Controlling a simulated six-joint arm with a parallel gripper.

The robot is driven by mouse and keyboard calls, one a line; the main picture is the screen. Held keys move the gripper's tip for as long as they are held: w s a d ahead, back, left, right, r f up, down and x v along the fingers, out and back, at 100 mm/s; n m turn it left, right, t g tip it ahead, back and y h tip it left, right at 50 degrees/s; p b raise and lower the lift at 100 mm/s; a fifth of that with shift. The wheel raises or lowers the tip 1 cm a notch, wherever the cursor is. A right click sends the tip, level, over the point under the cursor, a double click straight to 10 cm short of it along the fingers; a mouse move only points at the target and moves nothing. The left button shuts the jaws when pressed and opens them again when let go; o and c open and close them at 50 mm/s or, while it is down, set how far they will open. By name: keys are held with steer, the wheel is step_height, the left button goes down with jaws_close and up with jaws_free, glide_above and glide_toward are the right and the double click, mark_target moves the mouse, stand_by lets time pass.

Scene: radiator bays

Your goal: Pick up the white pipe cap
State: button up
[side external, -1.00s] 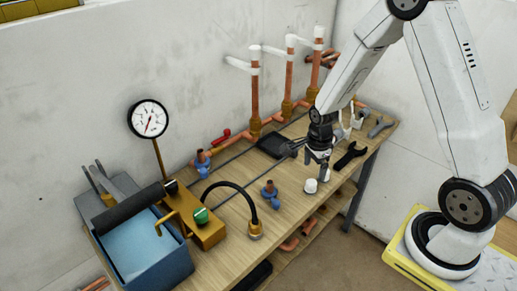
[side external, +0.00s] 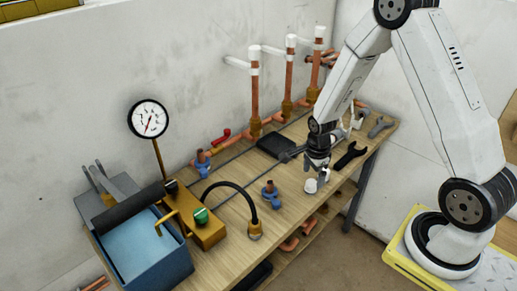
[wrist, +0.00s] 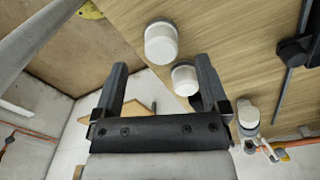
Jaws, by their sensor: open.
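Two white caps sit close together near the front edge of the workbench. One white cap (side external: 311,186) is at the left in the side view; it is probably the larger one (wrist: 161,43) just beyond my fingertips in the wrist view. The other white cap (side external: 325,176) is partly hidden by my gripper in the side view. In the wrist view a cap (wrist: 184,78) shows between my fingers, close to the right finger. My gripper (wrist: 161,63) is open and empty, pointing down just above the caps; it also shows in the side view (side external: 319,172).
A black wrench (side external: 350,155) lies right of my gripper. A dark flat item (side external: 276,146) lies behind it, before upright copper pipes (side external: 254,95). A blue valve fitting (side external: 270,193) and a brass-ended hose (side external: 254,231) stand left. Bare bench lies between the fitting and caps.

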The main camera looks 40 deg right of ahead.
steer(key=shift+d+f, duration=0.1)
steer(key=shift+f, duration=2.45)
steer(key=c, duration=1.1)
steer(key=shift+r, duration=0.15)
steer(key=shift+r, duration=4.9)
steer(key=shift+r, duration=0.2)
step_height(320, 180, up, 4)
steer(key=r, duration=0.1)
glide_above(312, 181)
steer(key=shift+f, duration=0.25)
